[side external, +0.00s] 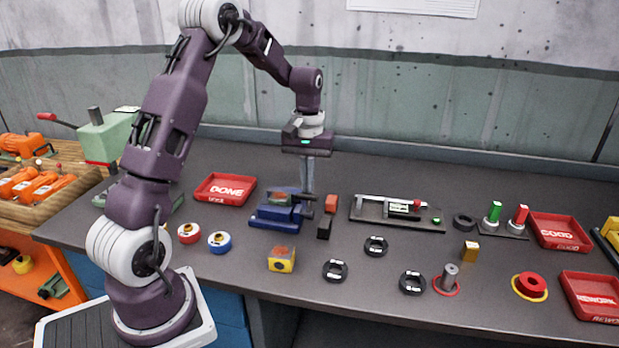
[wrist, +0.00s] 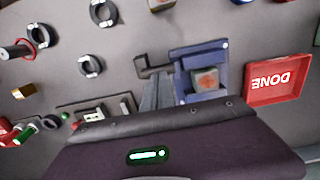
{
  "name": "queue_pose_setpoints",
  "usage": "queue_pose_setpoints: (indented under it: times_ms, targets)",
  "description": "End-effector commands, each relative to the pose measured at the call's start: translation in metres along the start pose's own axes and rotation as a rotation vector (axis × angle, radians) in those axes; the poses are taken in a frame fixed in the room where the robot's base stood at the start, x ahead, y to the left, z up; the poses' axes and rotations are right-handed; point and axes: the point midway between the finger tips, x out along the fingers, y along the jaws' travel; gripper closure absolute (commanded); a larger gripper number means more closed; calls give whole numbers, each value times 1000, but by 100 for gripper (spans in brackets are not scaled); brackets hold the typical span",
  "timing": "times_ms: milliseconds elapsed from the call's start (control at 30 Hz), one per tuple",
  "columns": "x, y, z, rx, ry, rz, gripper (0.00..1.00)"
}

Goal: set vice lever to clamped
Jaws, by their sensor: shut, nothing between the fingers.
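The blue vice (side external: 270,216) stands mid-table and shows right of centre in the wrist view (wrist: 199,52). A block with a reddish patch (wrist: 206,80) sits in it. A dark L-shaped piece (wrist: 143,66), apparently the vice lever, lies beside the vice in the wrist view. In the side view a dark block-like end (side external: 324,229) and a red one (side external: 331,203) show at the vice's right; I cannot tell which belongs to the lever. My gripper (side external: 307,188) points down, shut and empty, at the vice's right rear side. Its fingers (wrist: 158,92) are close to the dark piece; contact is unclear.
A red DONE tray (side external: 225,189) is behind left of the vice. A black fixture (side external: 372,216) lies to the right. A yellow block (side external: 281,261) and several black rings stand in front. GOOD (side external: 560,232) and REWORK (side external: 592,296) trays are far right.

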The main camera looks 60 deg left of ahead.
Motion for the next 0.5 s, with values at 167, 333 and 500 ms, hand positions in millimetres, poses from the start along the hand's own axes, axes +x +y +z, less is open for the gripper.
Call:
queue_pose_setpoints:
  times_ms: [167, 333, 500]
  targets:
    - [3, 0, 14, 1, 103, -1, 100]
    - [9, 0, 28, 0, 106, -1, 100]
    - [18, 0, 44, 0, 105, -1, 100]
